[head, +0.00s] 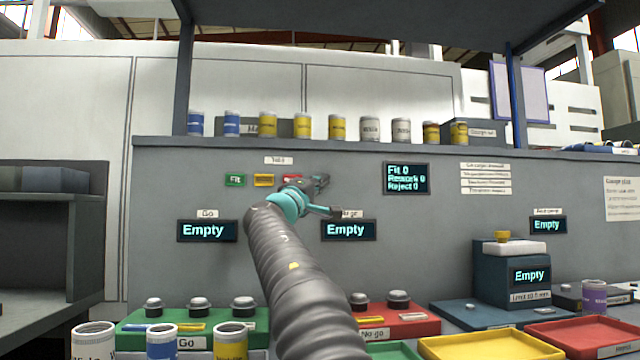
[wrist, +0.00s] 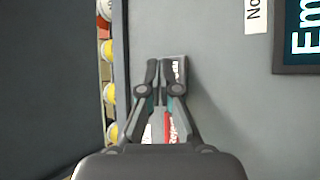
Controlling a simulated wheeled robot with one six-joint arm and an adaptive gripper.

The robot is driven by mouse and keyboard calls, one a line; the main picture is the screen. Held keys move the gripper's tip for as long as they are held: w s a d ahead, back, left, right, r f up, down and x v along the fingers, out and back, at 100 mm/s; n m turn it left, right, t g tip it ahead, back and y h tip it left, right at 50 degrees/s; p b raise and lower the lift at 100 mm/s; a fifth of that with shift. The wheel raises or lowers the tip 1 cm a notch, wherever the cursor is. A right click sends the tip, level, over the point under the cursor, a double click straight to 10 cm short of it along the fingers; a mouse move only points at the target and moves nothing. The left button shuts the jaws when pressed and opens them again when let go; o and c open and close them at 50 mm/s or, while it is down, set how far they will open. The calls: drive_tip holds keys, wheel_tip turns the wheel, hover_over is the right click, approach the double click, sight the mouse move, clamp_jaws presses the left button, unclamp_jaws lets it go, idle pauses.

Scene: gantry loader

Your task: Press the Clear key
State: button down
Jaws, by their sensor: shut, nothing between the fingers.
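My gripper (wrist: 160,82) is shut and empty in front of the grey panel. In the head view my gripper (head: 322,183) is at the right end of the key row. A grey key (wrist: 180,67), probably the Clear key, shows just beside and partly behind the fingertips in the wrist view; its lettering is mostly hidden. I cannot tell whether the fingertips touch it. The red Reject key (wrist: 170,127) shows between the fingers' lower parts. In the head view the green Fit key (head: 235,180) and a yellow key (head: 263,180) are further left.
A counter display (head: 407,178) reads Fit 0, Rework 0, Reject 0. "Empty" displays (head: 207,230) (head: 348,229) sit below the keys. Several cans stand on the shelf (head: 290,143) above. Green (head: 135,325) and red (head: 425,327) gauge blocks stand lower down.

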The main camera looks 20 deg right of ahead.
drive_tip(key=s+b, duration=0.1)
drive_tip(key=s, duration=0.1)
drive_tip(key=s+a+b, duration=0.1)
drive_tip(key=s+b, duration=0.1)
drive_tip(key=shift+s+a+b, duration=0.2)
drive_tip(key=shift+s+b, duration=0.1)
drive_tip(key=shift+s, duration=0.1)
drive_tip(key=shift+r, duration=0.1)
idle(0.7)
